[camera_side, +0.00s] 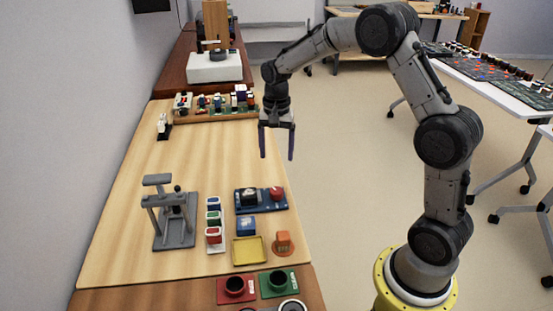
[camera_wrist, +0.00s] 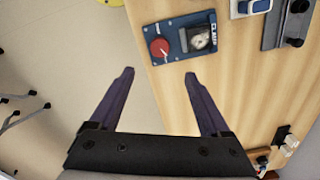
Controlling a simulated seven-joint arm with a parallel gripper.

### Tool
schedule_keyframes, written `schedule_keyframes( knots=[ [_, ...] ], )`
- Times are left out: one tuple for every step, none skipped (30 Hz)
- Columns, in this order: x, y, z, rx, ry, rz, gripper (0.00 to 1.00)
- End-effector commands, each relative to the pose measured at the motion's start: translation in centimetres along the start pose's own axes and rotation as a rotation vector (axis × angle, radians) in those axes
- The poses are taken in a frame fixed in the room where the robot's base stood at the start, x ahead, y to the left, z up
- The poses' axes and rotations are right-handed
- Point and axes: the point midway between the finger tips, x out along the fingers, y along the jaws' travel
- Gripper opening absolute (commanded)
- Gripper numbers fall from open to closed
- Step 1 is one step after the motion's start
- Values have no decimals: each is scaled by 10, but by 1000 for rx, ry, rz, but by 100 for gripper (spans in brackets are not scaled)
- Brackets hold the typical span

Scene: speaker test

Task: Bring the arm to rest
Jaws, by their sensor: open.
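My gripper (camera_side: 277,143) is open and empty, with its fingers pointing down, above the right edge of the wooden table (camera_side: 130,220) in the side view. In the wrist view my gripper (camera_wrist: 160,75) has two dark purple fingers spread apart with nothing between them. A blue panel with a red knob and a dial (camera_wrist: 182,40) lies ahead of the fingertips, apart from them. The same blue panel (camera_side: 260,207) shows in the side view, nearer the camera than the gripper.
A grey press-like fixture (camera_side: 174,240), a yellow tray (camera_side: 236,252), a blue block (camera_side: 246,225) and an orange piece (camera_side: 283,243) stand on the near table. Red (camera_side: 222,295) and green (camera_side: 270,292) holders sit at the front. A rack of small items (camera_side: 215,117) is at the back.

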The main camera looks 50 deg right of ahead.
Motion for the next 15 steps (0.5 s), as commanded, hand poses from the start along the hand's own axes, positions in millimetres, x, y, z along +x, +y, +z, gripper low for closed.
schedule_keyframes(
  knots=[
    [-1, 0, 0, 0, 0, 0, 81],
    [-1, 0, 0, 0, 0, 0, 81],
    [-1, 0, 0, 0, 0, 0, 81],
    [-1, 0, 0, 0, 0, 0, 81],
    [-1, 0, 0, 0, 0, 0, 81],
    [-1, 0, 0, 0, 0, 0, 81],
    [-1, 0, 0, 0, 0, 0, 81],
    [-1, 0, 0, 0, 0, 0, 81],
    [-1, 0, 0, -1, 0, 0, 81],
    [-2, -1, 2, -5, 1, -2, 81],
    [-5, -3, 2, -8, 6, -8, 81],
    [-13, -5, 3, -13, 17, -21, 81],
    [-21, -7, 4, -18, 29, -36, 81],
    [-32, -9, 7, -25, 43, -53, 81],
    [-47, -10, 12, -34, 61, -78, 81]
  ],
)
